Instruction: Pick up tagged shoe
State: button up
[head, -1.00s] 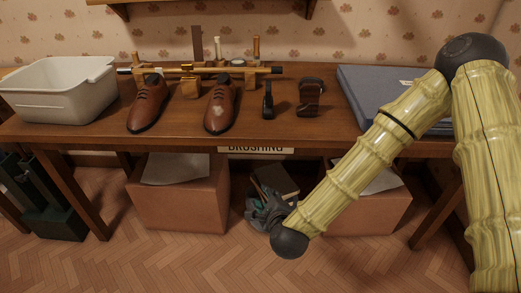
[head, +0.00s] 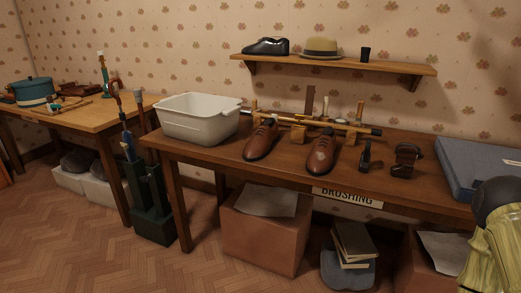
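No tag can be made out on any shoe. Two brown lace-up shoes stand on the brown table, the left brown shoe (head: 261,141) near the white tub and the right brown shoe (head: 320,153) beside it with a pale patch on its upper. A black shoe (head: 266,46) stands on the wall shelf.
The white tub (head: 197,120), a bar on wooden blocks (head: 320,125), brushes (head: 406,158) and a blue case (head: 480,168) crowd the brown table (head: 210,158). A box (head: 265,235) and books (head: 353,243) sit beneath. An umbrella stand (head: 150,205) is left; floor (head: 90,240) in front is clear.

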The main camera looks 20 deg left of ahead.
aim_at(259, 145)
jog(key=k, duration=1.15)
jog(key=z, duration=0.25)
jog(key=i, duration=0.85)
jog(key=u, duration=0.5)
jog(key=i, duration=0.7)
jog(key=u, duration=0.8)
